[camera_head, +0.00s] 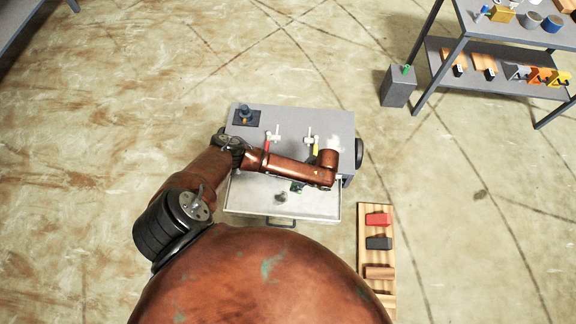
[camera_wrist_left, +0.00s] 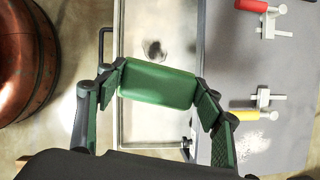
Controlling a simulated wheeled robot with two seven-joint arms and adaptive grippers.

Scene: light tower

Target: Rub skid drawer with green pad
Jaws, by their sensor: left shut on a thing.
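The skid drawer (camera_head: 250,195) is a pale metal tray pulled out from the front of the grey skid (camera_head: 315,125). A dark smudge (camera_head: 281,197) is on its floor; the smudge also shows in the left wrist view (camera_wrist_left: 153,50). My left gripper (camera_wrist_left: 160,83) is shut on the green pad (camera_wrist_left: 157,85), held between its two fingers. In the head view my left arm mostly hides this gripper, over the right part of the drawer. The pad overlaps the drawer in the wrist view; I cannot tell whether it touches the floor. My right gripper is not in view.
Red-handled (camera_wrist_left: 251,5) and yellow-handled (camera_wrist_left: 243,115) clamps stand on the skid top. A wooden rack (camera_head: 363,232) at right holds red (camera_head: 378,220), dark (camera_head: 378,243) and brown (camera_head: 380,272) blocks. A laden shelf table (camera_head: 520,30) stands back right. Floor on the left is clear.

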